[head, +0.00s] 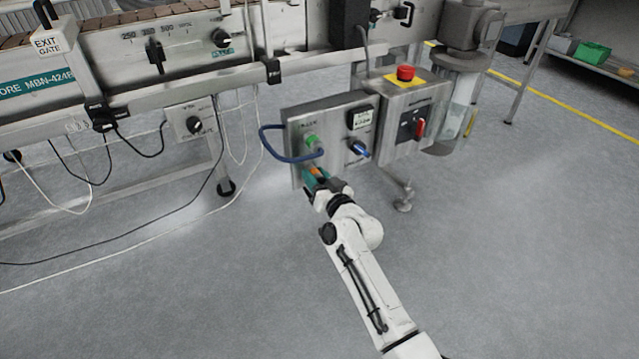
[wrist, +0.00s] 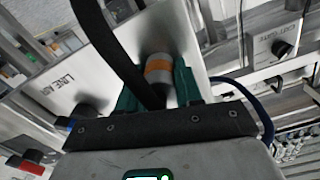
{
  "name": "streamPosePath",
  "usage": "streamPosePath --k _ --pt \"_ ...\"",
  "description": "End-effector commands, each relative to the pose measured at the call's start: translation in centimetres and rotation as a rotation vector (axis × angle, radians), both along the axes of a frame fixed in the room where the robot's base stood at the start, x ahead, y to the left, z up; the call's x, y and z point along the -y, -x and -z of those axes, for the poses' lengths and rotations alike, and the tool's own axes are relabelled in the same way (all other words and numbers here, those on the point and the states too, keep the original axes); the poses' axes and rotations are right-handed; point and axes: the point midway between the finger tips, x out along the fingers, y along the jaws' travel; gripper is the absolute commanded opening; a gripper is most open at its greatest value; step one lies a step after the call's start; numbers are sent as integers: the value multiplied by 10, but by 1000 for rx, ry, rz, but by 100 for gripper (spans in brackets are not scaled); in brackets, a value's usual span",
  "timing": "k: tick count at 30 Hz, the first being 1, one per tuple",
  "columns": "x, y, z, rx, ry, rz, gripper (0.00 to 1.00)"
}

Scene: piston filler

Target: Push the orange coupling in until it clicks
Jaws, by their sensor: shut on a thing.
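The orange coupling (head: 316,172) is at the lower left of a grey panel (head: 334,118). In the wrist view its orange band (wrist: 158,69) shows around a grey body, close to the panel face marked "LINE AIR". My gripper (head: 318,180) is shut on the coupling, its teal fingers on either side in the wrist view (wrist: 158,88). A blue hose (head: 268,143) loops out at the left of the panel. A green fitting (head: 312,142) is just above the coupling. How deep the coupling sits is hidden.
A blue knob (head: 358,149) is right of the coupling on the panel. Farther right is a box with a red button (head: 406,73) and a red-handled switch (head: 419,128). Cables hang at the left. The floor in front is clear.

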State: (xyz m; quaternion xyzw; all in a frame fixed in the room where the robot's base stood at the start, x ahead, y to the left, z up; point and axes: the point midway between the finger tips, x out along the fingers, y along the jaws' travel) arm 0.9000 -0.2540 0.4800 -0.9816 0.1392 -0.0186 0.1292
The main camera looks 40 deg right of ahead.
Motion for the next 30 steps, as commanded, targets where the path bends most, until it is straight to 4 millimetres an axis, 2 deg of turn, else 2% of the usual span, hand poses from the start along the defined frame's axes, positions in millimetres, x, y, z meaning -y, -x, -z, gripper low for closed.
streamPosePath --k 5,6,14,23,26,30 --pt "0 -2 -1 0 -1 -2 0" --pt "0 -2 -1 0 -1 -2 36" --pt "0 -1 -1 0 -1 -2 60" --pt "-1 2 -1 0 0 -2 60" --pt "-4 11 -1 -2 0 -1 60" --pt "-10 34 -1 -2 -2 -2 60"
